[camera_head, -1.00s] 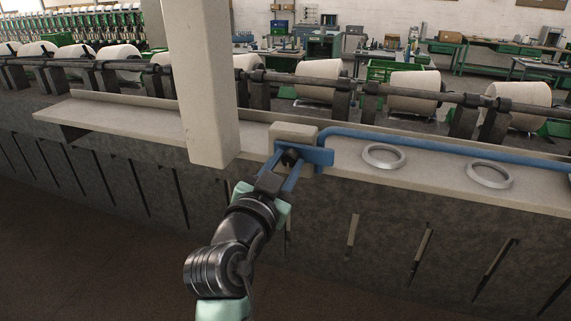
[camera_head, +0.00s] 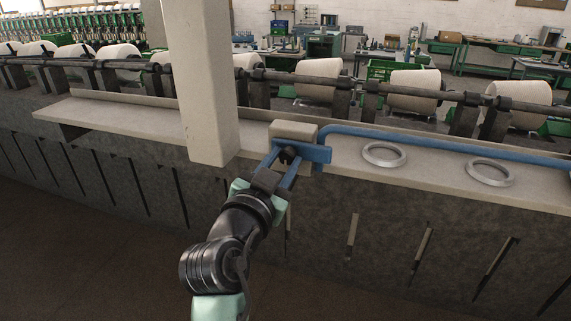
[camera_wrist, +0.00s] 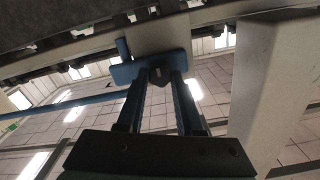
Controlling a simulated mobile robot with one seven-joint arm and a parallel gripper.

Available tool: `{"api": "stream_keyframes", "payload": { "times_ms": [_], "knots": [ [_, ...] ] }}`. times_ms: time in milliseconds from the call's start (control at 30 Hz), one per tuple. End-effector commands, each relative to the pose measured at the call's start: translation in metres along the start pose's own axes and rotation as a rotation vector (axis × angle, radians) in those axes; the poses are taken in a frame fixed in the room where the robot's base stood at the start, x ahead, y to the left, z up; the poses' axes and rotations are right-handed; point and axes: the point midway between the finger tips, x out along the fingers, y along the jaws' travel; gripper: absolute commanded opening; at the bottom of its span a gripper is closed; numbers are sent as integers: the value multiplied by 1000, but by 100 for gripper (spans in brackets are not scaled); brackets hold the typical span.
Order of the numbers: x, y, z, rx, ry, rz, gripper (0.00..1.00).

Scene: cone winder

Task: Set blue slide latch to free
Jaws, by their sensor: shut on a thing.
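The blue slide latch (camera_head: 316,154) is a flat blue plate with a dark knob (camera_head: 289,154). It sits at the front of a beige block (camera_head: 293,131) on the shelf edge. My gripper (camera_head: 286,162) reaches it from the lower left, its two blue fingers shut on the dark knob. In the wrist view the blue plate (camera_wrist: 125,72) lies across the fingertips, and the knob (camera_wrist: 160,76) is between the fingers (camera_wrist: 159,88). The fingers hide part of the plate.
A beige post (camera_head: 205,85) rises just left of my gripper. A blue rail (camera_head: 420,142) runs right from the block. Two metal rings (camera_head: 489,182) lie on the beige shelf (camera_head: 110,119). The floor at front left is clear.

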Motion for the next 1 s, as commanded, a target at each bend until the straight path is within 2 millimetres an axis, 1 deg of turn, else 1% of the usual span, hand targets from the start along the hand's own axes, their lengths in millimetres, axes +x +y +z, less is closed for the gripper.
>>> {"api": "stream_keyframes", "payload": {
  "times_ms": [33,100,300,400,767,800,933,1000],
  "knots": [
    [0,-5,7,1,0,-4,0],
    [0,-14,11,2,0,-6,0],
    [0,-37,17,2,1,-5,0],
    [0,-44,17,1,1,-4,0],
    [-1,-49,16,0,-2,-6,0],
    [-1,-49,16,0,-2,-6,41],
    [-1,-49,16,0,-1,-6,64],
    [-1,-48,16,0,-1,-5,66]
  ]
}}
